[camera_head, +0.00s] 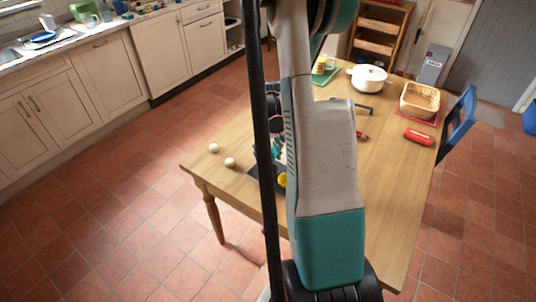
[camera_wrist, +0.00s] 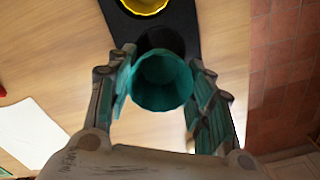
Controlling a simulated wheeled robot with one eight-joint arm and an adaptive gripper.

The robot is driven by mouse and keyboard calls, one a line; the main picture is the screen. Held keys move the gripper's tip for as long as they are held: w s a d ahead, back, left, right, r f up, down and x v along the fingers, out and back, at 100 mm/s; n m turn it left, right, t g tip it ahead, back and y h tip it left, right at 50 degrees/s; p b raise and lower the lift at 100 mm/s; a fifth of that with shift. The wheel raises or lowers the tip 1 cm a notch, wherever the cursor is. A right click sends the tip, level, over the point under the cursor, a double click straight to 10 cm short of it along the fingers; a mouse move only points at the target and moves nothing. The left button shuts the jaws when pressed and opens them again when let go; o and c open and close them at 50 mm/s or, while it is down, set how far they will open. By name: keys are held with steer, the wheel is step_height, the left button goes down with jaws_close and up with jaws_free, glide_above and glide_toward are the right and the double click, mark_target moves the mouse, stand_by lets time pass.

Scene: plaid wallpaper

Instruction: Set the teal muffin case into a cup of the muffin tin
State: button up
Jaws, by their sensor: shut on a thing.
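The teal muffin case (camera_wrist: 162,82) is between the two fingers of my gripper (camera_wrist: 162,72) in the wrist view, its open mouth facing the camera. My gripper is shut on it. The dark muffin tin (camera_wrist: 188,22) lies on the table just beyond. A dark empty cup (camera_wrist: 160,40) shows partly behind the case's far rim; the case overlaps it in the picture, and I cannot tell the height between them. A yellow case (camera_wrist: 146,4) sits in a farther cup. In the head view my arm hides most of the tin (camera_head: 255,183).
The wooden table (camera_head: 390,190) holds two pale balls (camera_head: 222,155) at its left edge. A red object (camera_head: 418,137), a basket (camera_head: 420,100) and a white pot (camera_head: 368,78) stand farther right and back. A white sheet (camera_wrist: 28,132) lies left in the wrist view.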

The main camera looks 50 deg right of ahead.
steer(key=shift+s+f+b, duration=0.1)
steer(key=shift+f+b, duration=0.05)
steer(key=shift+b, duration=0.15)
step_height(320, 180, down, 6)
steer(key=b, duration=0.5)
steer(key=shift+f+b, duration=0.1)
steer(key=shift+b, duration=0.25)
steer(key=shift+s+a+f, duration=0.1)
steer(key=shift+c, duration=0.9)
steer(key=o, duration=1.2)
steer(key=shift+f, duration=0.15)
steer(key=shift+r, duration=0.25)
step_height(320, 180, up, 12)
steer(key=shift+f, duration=0.1)
